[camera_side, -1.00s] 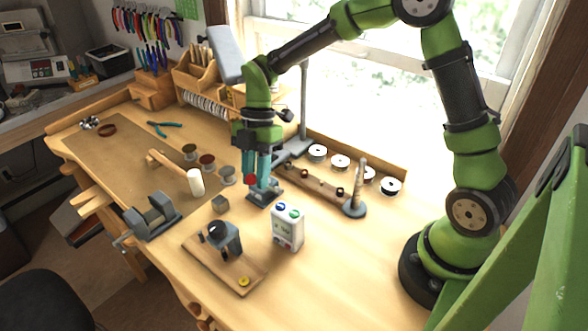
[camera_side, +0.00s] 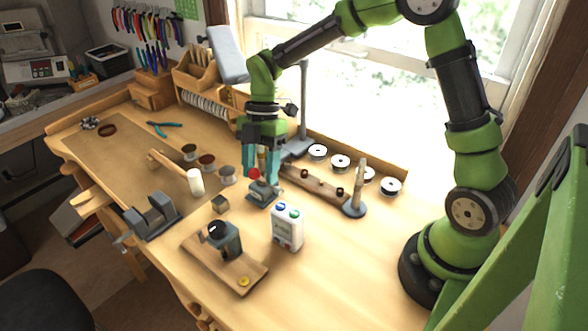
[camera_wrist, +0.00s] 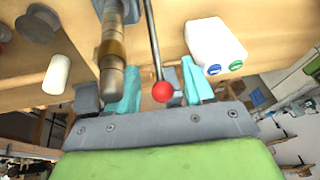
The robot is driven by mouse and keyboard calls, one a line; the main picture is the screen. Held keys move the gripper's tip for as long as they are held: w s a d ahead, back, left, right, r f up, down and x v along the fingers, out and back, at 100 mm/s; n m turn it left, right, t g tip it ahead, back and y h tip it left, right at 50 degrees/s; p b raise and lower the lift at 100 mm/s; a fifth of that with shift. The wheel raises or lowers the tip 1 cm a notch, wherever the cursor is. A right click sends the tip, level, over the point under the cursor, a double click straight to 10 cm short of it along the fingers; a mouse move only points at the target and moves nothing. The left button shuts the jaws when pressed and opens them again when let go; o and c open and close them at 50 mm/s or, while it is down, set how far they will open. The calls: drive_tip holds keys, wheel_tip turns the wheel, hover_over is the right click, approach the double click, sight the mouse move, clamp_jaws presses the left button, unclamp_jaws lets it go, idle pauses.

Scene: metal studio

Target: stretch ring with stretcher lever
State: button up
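The ring stretcher (camera_side: 262,190) stands on the bench on a blue-grey base, below my gripper. Its lever ends in a red ball (camera_side: 254,174). In the wrist view the thin metal lever (camera_wrist: 152,40) runs down to the red ball (camera_wrist: 162,91). A brass-coloured band (camera_wrist: 112,50), seemingly the ring, sits around the stretcher's metal post (camera_wrist: 110,75). My gripper (camera_wrist: 162,85) has two teal fingers spread wide, with the red ball between them and gaps on both sides. In the side view my gripper (camera_side: 261,165) points down over the stretcher.
A white box with blue and green buttons (camera_side: 287,228) stands close by in front. A wooden mandrel rest (camera_side: 310,184) lies behind right. The front right bench is clear.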

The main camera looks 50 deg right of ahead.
drive_tip(key=shift+a, duration=0.1)
drive_tip(key=v, duration=1.7)
drive_tip(key=shift+c, duration=0.5)
drive_tip(key=w+a+f+n+g+h, duration=0.15)
drive_tip(key=a+n+h, duration=0.25)
drive_tip(key=a, duration=0.6)
drive_tip(key=shift+h, duration=0.8)
drive_tip(key=x, duration=1.6)
drive_tip(key=shift+d+f, duration=0.3)
drive_tip(key=shift+d, duration=0.1)
clamp_jaws()
